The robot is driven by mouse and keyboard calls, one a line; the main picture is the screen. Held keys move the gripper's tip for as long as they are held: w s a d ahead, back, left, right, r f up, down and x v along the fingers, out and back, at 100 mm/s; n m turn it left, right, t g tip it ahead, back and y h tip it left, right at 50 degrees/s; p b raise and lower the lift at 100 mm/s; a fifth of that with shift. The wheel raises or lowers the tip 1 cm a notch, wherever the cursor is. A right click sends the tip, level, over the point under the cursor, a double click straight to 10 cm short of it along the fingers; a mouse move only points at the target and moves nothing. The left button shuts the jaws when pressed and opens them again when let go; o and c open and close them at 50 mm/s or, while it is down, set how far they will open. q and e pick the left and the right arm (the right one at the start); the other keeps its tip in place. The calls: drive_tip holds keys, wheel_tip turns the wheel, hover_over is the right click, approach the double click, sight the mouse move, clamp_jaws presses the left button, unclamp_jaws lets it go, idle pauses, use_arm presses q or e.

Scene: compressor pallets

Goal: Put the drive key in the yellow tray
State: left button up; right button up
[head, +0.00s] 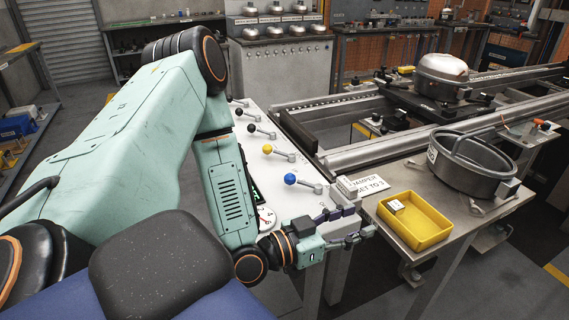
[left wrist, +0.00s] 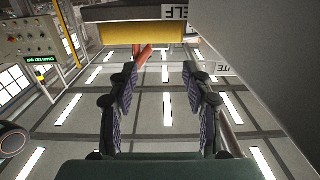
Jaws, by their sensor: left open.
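The yellow tray (head: 438,238) sits on a grey metal table at the right in the head view. A small white block or tag (head: 396,205) is at its left inner side; I cannot tell what it is. My left gripper (head: 358,222) is just left of the tray, apart from it. In the left wrist view its two fingers (left wrist: 162,95) stand wide apart with nothing held between them. I cannot pick out the drive key in either view. My right gripper is not in view.
A console with colored-knob levers, one blue (head: 290,179), runs beside my left arm. A white sign (head: 362,186) stands behind the tray. A round metal pot (head: 472,165) is on the same table. A yellow bar (left wrist: 135,33) and a reddish piece (left wrist: 143,52) show beyond the fingers.

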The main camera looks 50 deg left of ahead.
use_arm(q)
drive_tip(key=s+d+f+n+g+y, duration=0.1)
drive_tip(key=s+d+f+g, duration=0.1)
drive_tip(key=s+f+g, duration=0.35)
drive_tip(key=s+d+f+g+y, duration=0.1)
drive_tip(key=s+d+f+g, duration=0.15)
drive_tip(key=f, duration=0.65)
drive_tip(key=s+a+f+n+g+y, duration=0.1)
drive_tip(key=s+f+g, duration=0.3)
drive_tip(key=s, duration=0.5)
drive_tip(key=s+a+f+n+g+y, duration=0.1)
drive_tip(key=s+f+n+g+y, duration=0.1)
drive_tip(key=s, duration=0.7)
drive_tip(key=f+g+y, duration=0.1)
drive_tip(key=g, duration=0.1)
drive_tip(key=shift+s+a+f+g, duration=0.15)
drive_tip(key=shift+a+f+g, duration=0.25)
drive_tip(key=shift+c, duration=0.4)
drive_tip(key=shift+c, duration=0.8)
drive_tip(key=shift+s, duration=0.1)
